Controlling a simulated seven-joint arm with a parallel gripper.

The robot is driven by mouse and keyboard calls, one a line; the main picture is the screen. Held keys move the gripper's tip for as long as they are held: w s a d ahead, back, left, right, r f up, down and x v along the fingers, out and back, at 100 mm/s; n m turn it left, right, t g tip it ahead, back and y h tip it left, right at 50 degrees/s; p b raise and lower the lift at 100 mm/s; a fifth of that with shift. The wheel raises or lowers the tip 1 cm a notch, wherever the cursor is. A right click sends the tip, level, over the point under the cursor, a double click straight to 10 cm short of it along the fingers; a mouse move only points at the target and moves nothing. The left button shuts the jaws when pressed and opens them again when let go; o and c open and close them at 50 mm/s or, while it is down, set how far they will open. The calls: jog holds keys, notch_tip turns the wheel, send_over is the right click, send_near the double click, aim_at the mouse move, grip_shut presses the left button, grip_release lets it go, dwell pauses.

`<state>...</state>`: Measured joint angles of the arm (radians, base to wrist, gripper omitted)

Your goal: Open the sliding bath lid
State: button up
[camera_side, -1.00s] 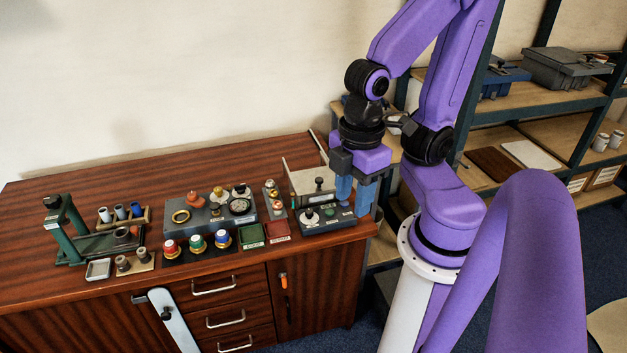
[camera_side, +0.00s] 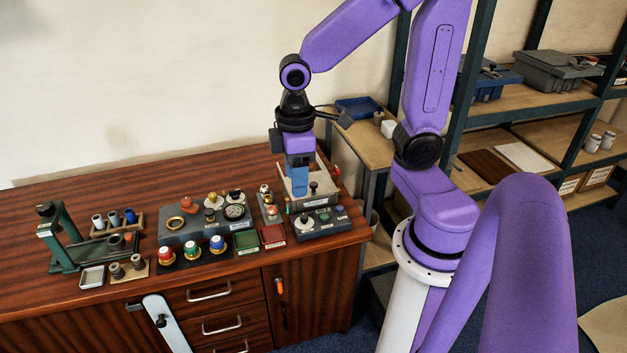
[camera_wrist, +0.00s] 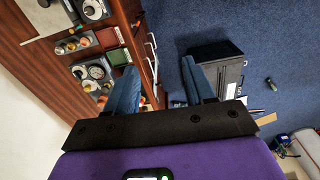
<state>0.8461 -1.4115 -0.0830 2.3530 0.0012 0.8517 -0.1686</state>
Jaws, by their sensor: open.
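The bath (camera_side: 291,190) is a pale, box-shaped vessel at the right end of the wooden bench in the side view. A black knob (camera_side: 313,187) stands at its front, apparently on the lid; the lid's outline is too small to tell from the bath, and my gripper hides part of it. My gripper (camera_side: 299,193) points down over the bath, with its blue fingers left of the knob. In the wrist view my gripper (camera_wrist: 160,66) is open, with nothing between the fingers. I cannot tell whether the fingers touch the bath.
A dark control box (camera_side: 320,222) stands in front of the bath. Green (camera_side: 246,241) and red (camera_side: 272,236) trays and a grey gauge block (camera_side: 190,226) lie to its left. A green press frame (camera_side: 62,238) is at far left. The bench's rear left is clear.

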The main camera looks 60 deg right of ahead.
jog(key=w+d+f+m, duration=0.1)
jog(key=w+d+m, duration=0.2)
jog(key=w+d, duration=0.3)
jog(key=m, duration=0.5)
send_over(314, 183)
notch_tip(314, 183, down, 5)
notch_tip(314, 183, down, 17)
jog(key=shift+a+f, duration=0.1)
jog(key=shift+f, duration=0.1)
jog(key=shift+c, duration=0.4)
grip_shut()
